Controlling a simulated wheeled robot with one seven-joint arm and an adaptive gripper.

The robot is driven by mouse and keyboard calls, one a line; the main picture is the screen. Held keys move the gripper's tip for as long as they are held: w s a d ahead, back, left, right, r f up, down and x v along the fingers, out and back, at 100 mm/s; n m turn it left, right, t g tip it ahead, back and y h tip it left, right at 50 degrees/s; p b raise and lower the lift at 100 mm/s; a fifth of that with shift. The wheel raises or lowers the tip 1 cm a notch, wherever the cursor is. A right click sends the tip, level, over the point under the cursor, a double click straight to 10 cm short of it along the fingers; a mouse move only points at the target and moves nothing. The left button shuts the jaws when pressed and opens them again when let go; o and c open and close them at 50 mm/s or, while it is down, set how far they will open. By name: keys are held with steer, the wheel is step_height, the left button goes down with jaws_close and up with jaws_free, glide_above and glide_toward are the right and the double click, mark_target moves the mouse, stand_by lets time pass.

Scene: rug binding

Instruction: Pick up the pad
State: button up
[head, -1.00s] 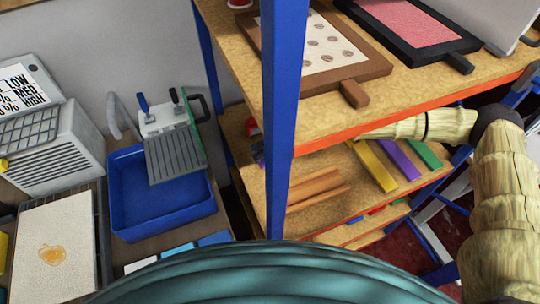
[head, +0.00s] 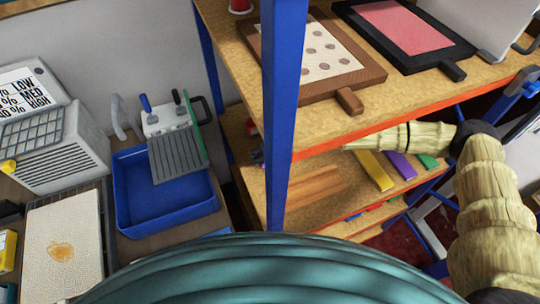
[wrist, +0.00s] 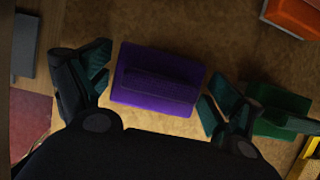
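A purple block (wrist: 155,78) with a raised ridge along its top, which looks like the pad, lies on a brown board surface in the wrist view. My gripper (wrist: 158,72) is open, with one dark green finger on each side of the block. Gaps show between the fingers and the block, and nothing is held. In the head view my arm reaches left under the upper shelf, and the shelf hides my gripper.
In the wrist view a green object (wrist: 283,112) sits close behind the right finger, with an orange object (wrist: 292,14) at top right. The head view shows the upper shelf (head: 400,95), a blue post (head: 284,120) and a blue tray (head: 165,205).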

steer(key=c, duration=0.6)
steer(key=shift+c, duration=0.2)
steer(key=shift+r, duration=0.2)
step_height(320, 180, up, 2)
steer(key=shift+r+b, duration=0.15)
steer(key=shift+b, duration=1.1)
steer(key=shift+s+d+r+b, duration=0.15)
steer(key=shift+r+b, duration=0.15)
steer(key=shift+b, duration=0.05)
steer(key=s+d+b, duration=0.2)
steer(key=s, duration=0.2)
steer(key=s+d+r+b, duration=0.1)
steer(key=s+d+b, duration=0.1)
steer(key=s, duration=0.3)
steer(key=s+d+b, duration=0.2)
steer(key=s+d, duration=0.2)
steer(key=shift+s+d+r, duration=0.15)
steer(key=shift+r, duration=0.25)
